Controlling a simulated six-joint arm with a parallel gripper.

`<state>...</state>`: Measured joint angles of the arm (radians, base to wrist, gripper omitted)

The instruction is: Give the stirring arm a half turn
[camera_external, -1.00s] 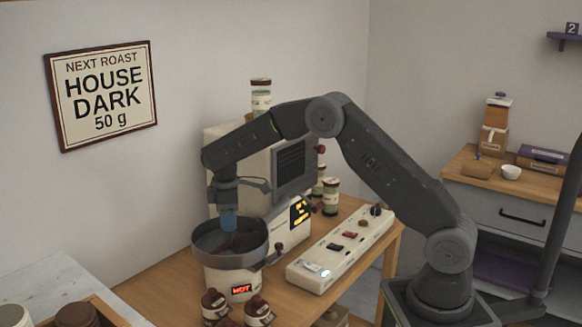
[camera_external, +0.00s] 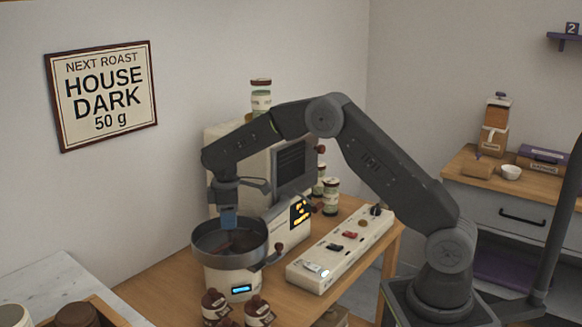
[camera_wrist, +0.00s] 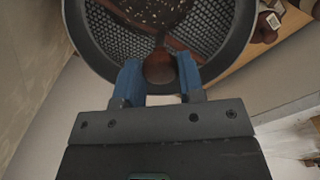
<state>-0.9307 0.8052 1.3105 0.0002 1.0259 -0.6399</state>
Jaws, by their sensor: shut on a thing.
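The cooling pan (camera_external: 205,258) is a round grey tray on a cream base at the front of the roaster. Its dark brown stirring arm (camera_external: 240,241) lies inside; in the wrist view the stirring arm (camera_wrist: 150,27) crosses the perforated floor. My gripper (camera_external: 229,219) reaches down into the pan. In the wrist view its blue fingers (camera_wrist: 160,78) are shut on the round brown knob (camera_wrist: 160,68) of the stirring arm, near the pan's rim. The small display (camera_external: 241,288) on the base glows blue. The knob is hidden in the external view.
The roaster (camera_external: 299,237) stands behind the pan. A switch panel (camera_external: 340,252) lies to its right. A wooden tray (camera_external: 103,312) is at lower left.

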